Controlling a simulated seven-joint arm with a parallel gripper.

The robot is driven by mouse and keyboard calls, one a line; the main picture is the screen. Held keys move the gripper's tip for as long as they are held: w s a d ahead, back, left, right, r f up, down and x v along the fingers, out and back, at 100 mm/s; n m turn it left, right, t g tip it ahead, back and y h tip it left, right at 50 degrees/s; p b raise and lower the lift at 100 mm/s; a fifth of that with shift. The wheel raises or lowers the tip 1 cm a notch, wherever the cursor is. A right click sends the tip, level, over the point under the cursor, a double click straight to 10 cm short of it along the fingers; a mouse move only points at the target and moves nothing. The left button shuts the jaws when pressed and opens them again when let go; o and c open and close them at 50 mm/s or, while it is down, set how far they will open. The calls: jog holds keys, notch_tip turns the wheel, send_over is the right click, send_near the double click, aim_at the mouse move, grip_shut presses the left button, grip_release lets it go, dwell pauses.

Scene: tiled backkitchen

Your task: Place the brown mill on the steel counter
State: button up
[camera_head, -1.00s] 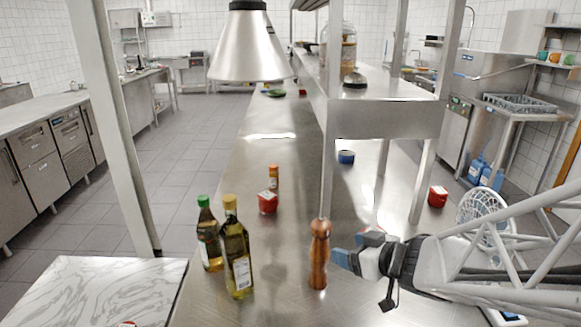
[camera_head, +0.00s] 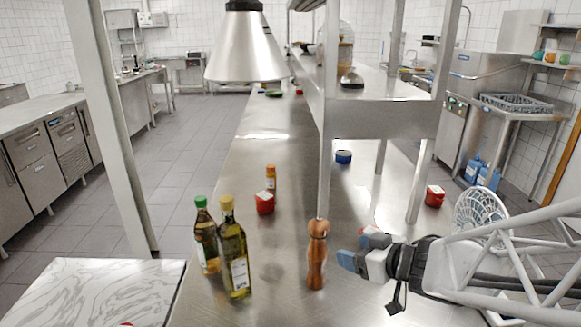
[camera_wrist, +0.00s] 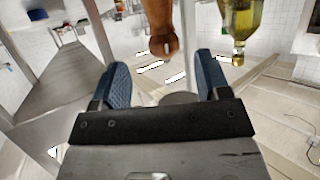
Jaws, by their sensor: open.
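The brown mill (camera_head: 317,255) stands upright on the steel counter (camera_head: 285,190), right of the two oil bottles. My gripper (camera_head: 352,252) is just right of the mill in the head view, apart from it and level with its middle. In the wrist view the two blue fingers (camera_wrist: 161,82) are spread with nothing between them.
Two oil bottles (camera_head: 234,250) stand left of the mill. A red container (camera_head: 265,203) and an orange-capped bottle (camera_head: 270,178) stand behind. A steel shelf post (camera_head: 324,170) rises behind the mill. A blue can (camera_head: 344,157) and red can (camera_head: 435,196) stand farther back.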

jog(key=s+d+r+m+h, duration=0.2)
jog(key=d+r+m+h, duration=0.2)
jog(key=d+m+h, duration=0.55)
jog(key=s+a+n+g, duration=0.1)
jog(key=s+a+g, duration=0.2)
jog(key=s, duration=0.4)
jog(key=s+a+g+y, duration=0.1)
jog(key=s+a+g, duration=0.3)
jog(key=s, duration=0.3)
jog(key=shift+s+a+r+n+g, duration=0.2)
jog(key=shift+a+n+g, duration=0.15)
jog(key=shift+g, duration=0.25)
dwell(0.3)
